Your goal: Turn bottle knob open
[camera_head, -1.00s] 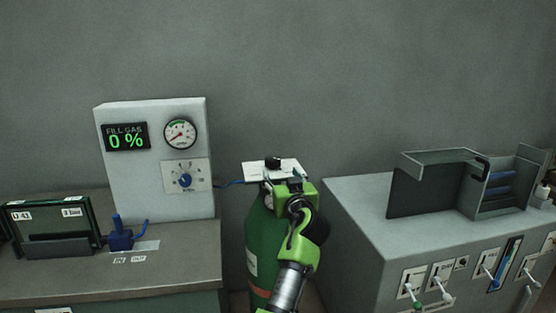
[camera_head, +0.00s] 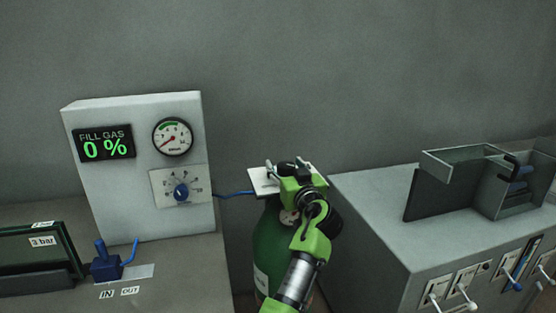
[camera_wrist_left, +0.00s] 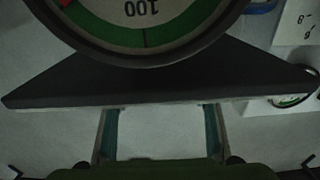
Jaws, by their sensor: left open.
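The green gas bottle (camera_head: 272,250) stands upright between two counters. A white plate (camera_head: 260,183) is at its top, and a blue hose runs from there to the panel on the left. My left gripper (camera_head: 287,170) is open over the bottle top, with its fingers apart over the plate. The gripper and wrist hide most of the bottle top, and I cannot make out the knob clearly. In the left wrist view my two fingers (camera_wrist_left: 160,120) are apart against a pale surface, below a large upside-down gauge (camera_wrist_left: 145,20) and a dark wedge-shaped edge.
A white panel (camera_head: 137,180) on the left counter has a display reading FILL GAS 0 %, a round gauge (camera_head: 173,137) and a blue dial (camera_head: 181,192). A blue lever (camera_head: 106,262) stands in front. The right counter (camera_head: 375,210) carries a dark grey holder (camera_head: 465,185).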

